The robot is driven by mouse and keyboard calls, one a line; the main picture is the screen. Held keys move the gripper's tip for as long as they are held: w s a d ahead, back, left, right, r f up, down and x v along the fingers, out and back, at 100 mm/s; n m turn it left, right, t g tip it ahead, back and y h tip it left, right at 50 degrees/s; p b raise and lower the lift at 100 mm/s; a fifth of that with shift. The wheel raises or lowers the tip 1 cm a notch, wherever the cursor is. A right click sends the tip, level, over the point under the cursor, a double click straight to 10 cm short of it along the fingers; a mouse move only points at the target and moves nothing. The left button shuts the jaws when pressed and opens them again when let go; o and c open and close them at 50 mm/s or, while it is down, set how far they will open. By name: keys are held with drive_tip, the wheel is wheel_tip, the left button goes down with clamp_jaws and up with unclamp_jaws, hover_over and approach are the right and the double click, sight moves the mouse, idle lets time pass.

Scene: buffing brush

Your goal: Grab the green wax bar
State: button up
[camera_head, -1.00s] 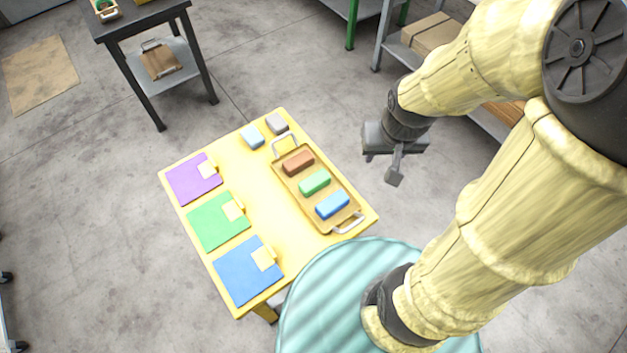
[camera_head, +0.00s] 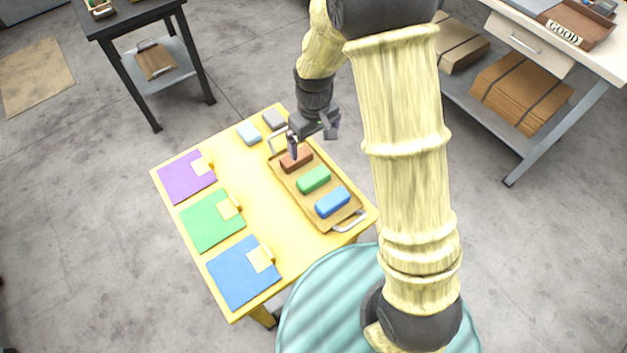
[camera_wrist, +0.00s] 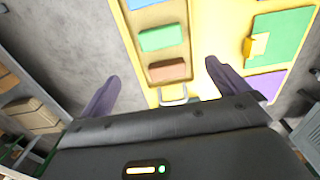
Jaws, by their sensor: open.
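The green wax bar (camera_head: 314,179) lies in the middle of a tan tray (camera_head: 285,187) on the yellow table, between a brown bar (camera_head: 296,158) and a blue bar (camera_head: 332,202). My gripper (camera_head: 312,146) is open and empty above the brown bar's end of the tray, near its far handle. In the wrist view the green bar (camera_wrist: 163,37) is ahead of the brown bar (camera_wrist: 167,70), and both lie beyond and between the spread fingers (camera_wrist: 155,78). The blue bar is partly cut off at the top of that view.
Purple (camera_head: 186,178), green (camera_head: 211,220) and blue (camera_head: 243,273) squares with small tan blocks lie along the table's left side. A light blue block (camera_head: 249,133) and a grey block (camera_head: 274,119) sit at the far end. The table's middle strip is clear.

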hover_over(313, 176)
wheel_tip(313, 176, down, 11)
drive_tip(key=shift+d+f, duration=0.1)
drive_tip(key=shift+d, duration=0.05)
drive_tip(key=shift+f, duration=0.5)
drive_tip(key=shift+f+p, duration=0.1)
drive_tip(key=shift+p, duration=0.2)
drive_tip(key=shift+f+p, duration=0.4)
drive_tip(key=shift+f, duration=2.1)
drive_tip(key=c, duration=0.8)
